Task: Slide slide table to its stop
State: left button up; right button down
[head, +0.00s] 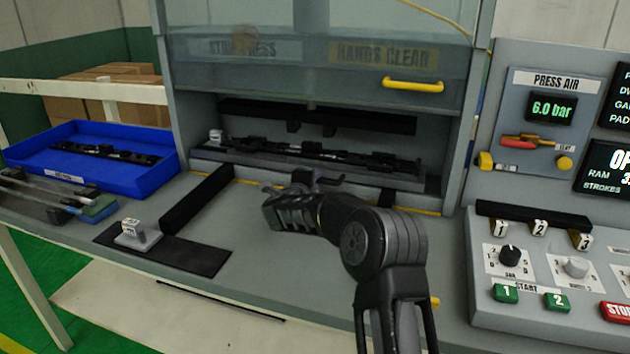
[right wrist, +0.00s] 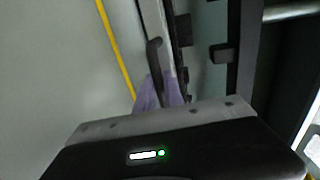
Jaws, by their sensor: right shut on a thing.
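The slide table (head: 235,160) is a grey plate inside the press opening, under the raised guard. A long black trim part (head: 310,151) lies along it. My right gripper (head: 318,181) is at the table's front edge, shut on its dark handle (head: 332,181). In the right wrist view the handle (right wrist: 154,55) rises between the pale purple fingertips (right wrist: 160,95), beside the table's edge. The jaws partly hide the grip. My left gripper is not in view.
A blue bin (head: 150,180) with dark parts stands at the left. A black mat (head: 195,257) carries a small grey block (head: 137,234). The guard with a yellow handle (head: 413,84) is above the opening. Control panels (head: 545,270) stand at the right. The bench front is mostly clear.

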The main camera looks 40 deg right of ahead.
jog(key=shift+d+r, duration=0.1)
jog(key=shift+r, duration=0.1)
jog(key=c, duration=1.5)
grip_release()
jog(key=shift+w+d+f, duration=0.1)
jog(key=shift+f, duration=0.05)
jog(key=shift+o, duration=0.2)
jog(key=shift+b+v, duration=0.55)
jog(key=shift+v, duration=3.4)
